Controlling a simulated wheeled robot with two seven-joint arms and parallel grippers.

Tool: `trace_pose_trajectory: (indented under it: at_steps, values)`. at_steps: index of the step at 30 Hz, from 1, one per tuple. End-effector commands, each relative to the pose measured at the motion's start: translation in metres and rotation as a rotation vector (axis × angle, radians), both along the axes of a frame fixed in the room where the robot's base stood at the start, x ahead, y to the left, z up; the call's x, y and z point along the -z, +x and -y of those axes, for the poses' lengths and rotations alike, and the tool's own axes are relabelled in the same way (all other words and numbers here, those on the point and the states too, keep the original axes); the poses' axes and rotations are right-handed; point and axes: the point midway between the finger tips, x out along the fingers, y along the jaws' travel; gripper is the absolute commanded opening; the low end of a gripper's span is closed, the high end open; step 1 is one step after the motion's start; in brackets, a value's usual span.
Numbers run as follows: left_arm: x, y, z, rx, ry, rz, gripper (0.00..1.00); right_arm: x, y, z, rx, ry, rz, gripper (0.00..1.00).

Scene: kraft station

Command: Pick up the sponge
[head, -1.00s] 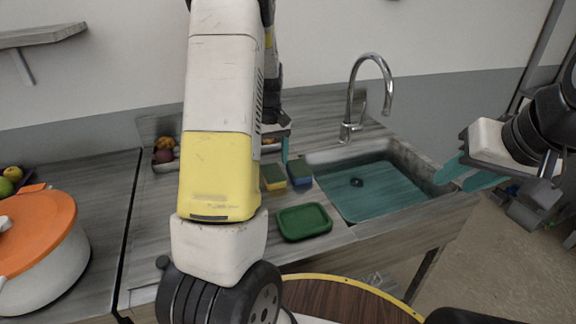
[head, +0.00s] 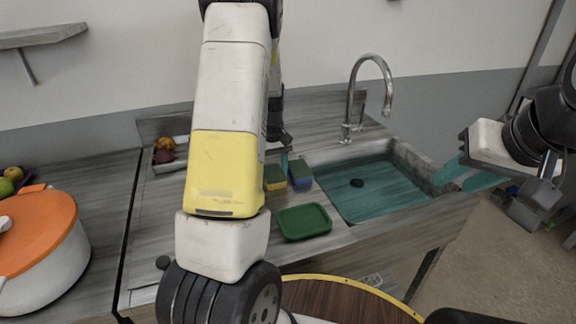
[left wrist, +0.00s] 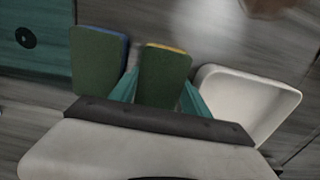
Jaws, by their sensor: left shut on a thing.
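Two sponges stand side by side left of the sink. One is green with a yellow side (head: 275,178) and the other is green with a blue side (head: 300,174). In the left wrist view, the yellow-sided sponge (left wrist: 164,75) is between the teal fingers of my left gripper (left wrist: 160,95), which is shut on it. The blue-sided sponge (left wrist: 98,57) is just outside the left finger. In the head view my left arm hides most of that gripper. My right gripper (head: 468,172) is empty, its teal fingers apart, at the sink's right edge.
A green tray (head: 303,222) lies in front of the sponges. The sink (head: 375,192) with its tap (head: 350,110) is to the right. An orange-lidded pot (head: 40,250) stands at left. A white dish (left wrist: 245,98) is close to the right finger in the left wrist view.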

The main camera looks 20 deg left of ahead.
Motion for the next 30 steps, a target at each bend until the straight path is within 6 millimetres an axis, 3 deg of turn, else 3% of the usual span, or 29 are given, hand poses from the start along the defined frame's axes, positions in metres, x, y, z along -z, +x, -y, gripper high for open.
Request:
trace_pose_trajectory:
  at_steps: [8, 15, 30]
  values:
    - [-0.007, 0.0, 0.0, 0.0, 0.0, 0.001, 0.18, 0.0, 0.0, 0.0, 0.0, 0.0, 0.0, 0.36]
    - [-0.039, 0.001, 0.001, 0.001, -0.001, 0.003, 0.18, 0.0, 0.0, 0.0, 0.0, 0.0, 0.0, 0.36]
    - [-0.045, -0.104, 0.008, 0.0, -0.002, -0.001, 0.18, 0.0, 0.0, 0.0, 0.0, 0.0, 0.0, 0.36]
